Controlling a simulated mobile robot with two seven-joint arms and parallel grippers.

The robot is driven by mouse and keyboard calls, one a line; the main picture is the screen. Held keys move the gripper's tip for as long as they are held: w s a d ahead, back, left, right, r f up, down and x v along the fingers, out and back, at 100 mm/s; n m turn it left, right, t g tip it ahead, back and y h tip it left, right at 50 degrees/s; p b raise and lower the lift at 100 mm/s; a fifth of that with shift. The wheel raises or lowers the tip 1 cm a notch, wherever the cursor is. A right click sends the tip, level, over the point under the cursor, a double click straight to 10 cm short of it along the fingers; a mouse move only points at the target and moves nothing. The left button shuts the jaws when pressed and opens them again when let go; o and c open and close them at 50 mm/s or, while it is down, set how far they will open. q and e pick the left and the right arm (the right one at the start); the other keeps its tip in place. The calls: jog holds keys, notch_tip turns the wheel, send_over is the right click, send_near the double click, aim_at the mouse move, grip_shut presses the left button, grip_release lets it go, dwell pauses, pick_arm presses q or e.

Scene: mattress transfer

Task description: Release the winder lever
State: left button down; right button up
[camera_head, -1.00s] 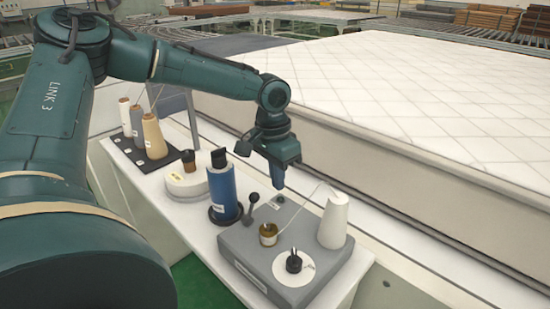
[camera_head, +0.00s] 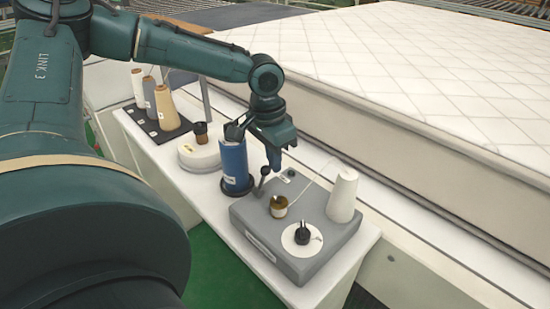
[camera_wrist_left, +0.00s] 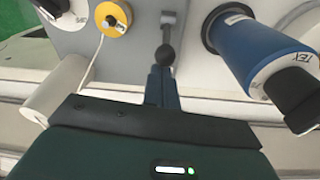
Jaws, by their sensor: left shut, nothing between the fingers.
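The grey winder (camera_head: 255,222) stands at the near end of the white bench. Its lever (camera_head: 263,177) has a dark ball knob and rises from the winder's back left corner. In the left wrist view the lever's knob (camera_wrist_left: 165,55) is right at the tips of my left gripper (camera_wrist_left: 161,70). The fingers are together and empty. I cannot tell whether they touch the knob. In the head view my left gripper (camera_head: 274,165) hangs just right of the lever. A yellow bobbin (camera_head: 278,206) sits on the winder, with thread running to a white cone (camera_head: 343,196). My right gripper is not in view.
A blue spool (camera_head: 233,165) stands close left of the lever; it also shows in the left wrist view (camera_wrist_left: 255,45). A round white device (camera_head: 199,152) and several thread cones on a black board (camera_head: 150,125) stand farther back. The white mattress (camera_head: 420,60) lies behind the bench.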

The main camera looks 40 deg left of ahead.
pick_arm(q)
jog(key=shift+s+r+t, duration=0.15)
jog(key=shift+t, duration=0.25)
jog(key=shift+s+r+t+p, duration=0.2)
jog(key=shift+s+t+p, duration=0.1)
jog(key=shift+t, duration=0.6)
